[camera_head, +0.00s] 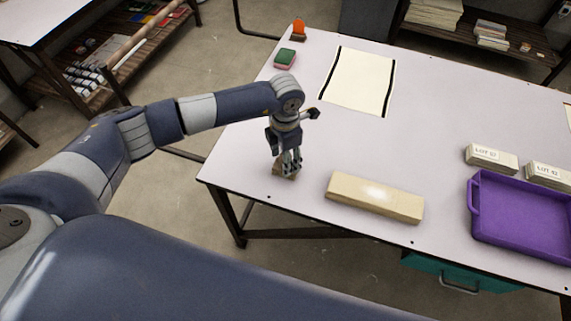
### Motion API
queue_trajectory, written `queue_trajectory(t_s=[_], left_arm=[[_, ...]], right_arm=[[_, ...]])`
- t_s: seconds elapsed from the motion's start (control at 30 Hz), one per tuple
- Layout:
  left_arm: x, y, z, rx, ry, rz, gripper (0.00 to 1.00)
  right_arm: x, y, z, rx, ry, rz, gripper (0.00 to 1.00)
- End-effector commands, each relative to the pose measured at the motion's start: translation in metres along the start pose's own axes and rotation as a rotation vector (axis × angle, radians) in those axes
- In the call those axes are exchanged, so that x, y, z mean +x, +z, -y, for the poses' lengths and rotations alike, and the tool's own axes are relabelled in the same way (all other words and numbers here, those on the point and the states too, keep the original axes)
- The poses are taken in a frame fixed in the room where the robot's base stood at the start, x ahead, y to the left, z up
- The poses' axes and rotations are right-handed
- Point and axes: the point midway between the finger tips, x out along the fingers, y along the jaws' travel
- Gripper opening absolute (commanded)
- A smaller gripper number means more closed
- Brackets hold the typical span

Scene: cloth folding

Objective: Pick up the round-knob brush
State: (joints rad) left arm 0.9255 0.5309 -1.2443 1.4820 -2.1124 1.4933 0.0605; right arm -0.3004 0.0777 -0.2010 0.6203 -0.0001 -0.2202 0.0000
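A small brown wooden object (282,174), probably the round-knob brush, stands near the table's front left corner. My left gripper (290,163) points down right over it and hides most of it, including any knob. The fingertips overlap the object in this view. I cannot tell whether they are closed on it or only around it. My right gripper is not in view.
A pale wooden block (375,198) lies right of the gripper. A purple tray (474,212) and two LOT-marked blocks (491,157) are at the right. A black-edged cream sheet (358,82), a green-and-pink sponge (285,57) and an orange item (299,29) lie farther back. The table's middle is clear.

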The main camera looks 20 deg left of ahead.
Motion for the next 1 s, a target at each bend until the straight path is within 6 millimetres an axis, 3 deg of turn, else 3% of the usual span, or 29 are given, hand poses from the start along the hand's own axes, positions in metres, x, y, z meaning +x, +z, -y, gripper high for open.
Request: queue_trajectory(t_s=[0.07, 0.27, 0.67, 0.93, 1.0], left_arm=[[0.000, 0.000, 0.000, 0.000, 0.000, 0.000, 0.47], [0.000, 0.000, 0.000, 0.000, 0.000, 0.000, 0.01], [-0.003, 0.001, 0.000, -0.001, 0.001, 0.002, 0.01], [-0.036, 0.002, -0.001, 0.001, 0.003, 0.007, 0.01], [-0.035, -0.001, 0.015, 0.006, -0.002, 0.001, 0.01]], right_arm=[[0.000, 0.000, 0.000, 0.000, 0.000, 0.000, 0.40], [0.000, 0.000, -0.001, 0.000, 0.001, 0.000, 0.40], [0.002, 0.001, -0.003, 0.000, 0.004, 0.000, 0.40], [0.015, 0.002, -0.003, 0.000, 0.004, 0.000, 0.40], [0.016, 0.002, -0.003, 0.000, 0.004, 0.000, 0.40]])
